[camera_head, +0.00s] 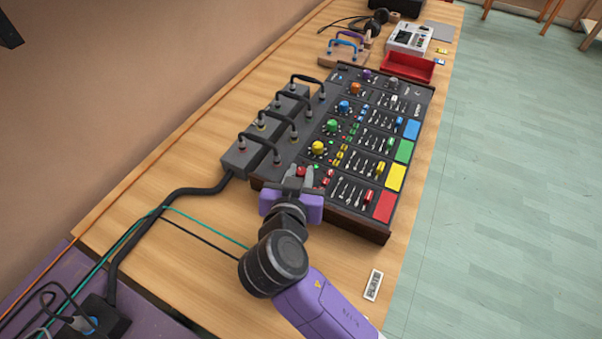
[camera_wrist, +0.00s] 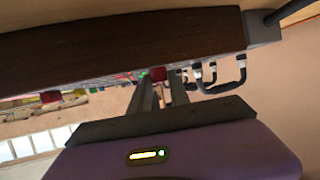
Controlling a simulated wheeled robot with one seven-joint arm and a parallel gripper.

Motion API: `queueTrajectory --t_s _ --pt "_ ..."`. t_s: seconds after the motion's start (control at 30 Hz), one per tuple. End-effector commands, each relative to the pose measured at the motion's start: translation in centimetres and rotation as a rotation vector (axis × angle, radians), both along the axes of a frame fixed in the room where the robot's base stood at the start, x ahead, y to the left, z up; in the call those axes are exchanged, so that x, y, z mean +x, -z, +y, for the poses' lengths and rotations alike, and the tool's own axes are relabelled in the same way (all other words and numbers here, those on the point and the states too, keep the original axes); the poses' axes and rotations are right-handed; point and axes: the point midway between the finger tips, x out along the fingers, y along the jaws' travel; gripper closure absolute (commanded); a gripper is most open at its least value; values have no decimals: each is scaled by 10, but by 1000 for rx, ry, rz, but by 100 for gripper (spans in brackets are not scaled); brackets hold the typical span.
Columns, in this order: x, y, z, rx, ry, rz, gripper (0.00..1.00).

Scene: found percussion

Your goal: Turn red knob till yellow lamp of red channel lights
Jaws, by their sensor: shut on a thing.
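The mixer (camera_head: 375,222) is a dark panel with wooden sides, lying on the table with rows of coloured knobs, faders and colour pads. My gripper (camera_head: 300,178) is at its near left corner, at the red channel's row, shut on the red knob (camera_head: 301,171). The red knob also shows between the fingers in the wrist view (camera_wrist: 157,73). The red pad (camera_head: 384,206) marks the near row. Small lamps (camera_head: 326,178) beside the knob are too small to read surely; the yellow lamp cannot be told apart.
Yellow (camera_head: 318,148) and green (camera_head: 332,126) knobs stand just beyond my gripper. A grey box with black cables (camera_head: 244,156) lies along the left. A red tray (camera_head: 408,67) stands at the back.

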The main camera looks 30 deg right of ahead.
Motion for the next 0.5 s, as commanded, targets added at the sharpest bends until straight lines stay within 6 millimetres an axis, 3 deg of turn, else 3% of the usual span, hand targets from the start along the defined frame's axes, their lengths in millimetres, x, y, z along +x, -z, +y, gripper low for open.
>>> queueTrajectory --t_s 0.37,0.4,0.5 --pt "0 0 0 0 3 1 100" --pt "0 0 0 0 3 1 70" --pt "0 0 0 0 3 1 56"
